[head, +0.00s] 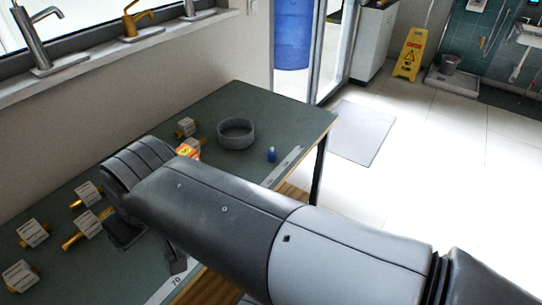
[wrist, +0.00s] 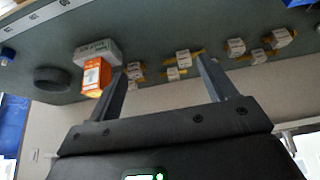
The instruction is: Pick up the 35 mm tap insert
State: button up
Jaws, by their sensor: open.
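Several brass tap inserts with white labels lie on the green bench. In the head view, one insert (head: 86,192) and another (head: 90,222) lie left of my arm. Two more, one insert (head: 33,233) and one insert (head: 20,276), lie farther left, and one insert (head: 186,127) lies near the wall beyond my arm. The labels are too small to read, so I cannot tell which is the 35 mm one. My gripper (wrist: 163,86) is open and empty in the wrist view; inserts (wrist: 184,59) show beyond and between its fingers. My arm mostly hides the gripper in the head view.
A grey ring-shaped dish (head: 236,134) and a small blue bottle (head: 271,155) stand on the bench's right part. An orange box (wrist: 92,77) shows beside the left finger in the wrist view. A marked strip (head: 281,168) runs along the front edge. Taps (head: 136,22) stand on the sill.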

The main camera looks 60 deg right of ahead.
jog(key=c, duration=0.4)
jog(key=w+d+r+g, duration=0.2)
jog(key=w+d, duration=0.6)
jog(key=d, duration=0.1)
jog(key=g, duration=0.4)
send_near(272, 148)
jog(key=d+f, duration=0.1)
notch_tip(272, 148, down, 5)
jog(key=shift+r, duration=0.1)
jog(key=shift+s+a+f, duration=0.1)
jog(key=shift+a+f, duration=0.1)
jog(key=shift+f, duration=1.2)
jog(key=shift+a+f, duration=0.2)
jog(key=shift+f, duration=1.25)
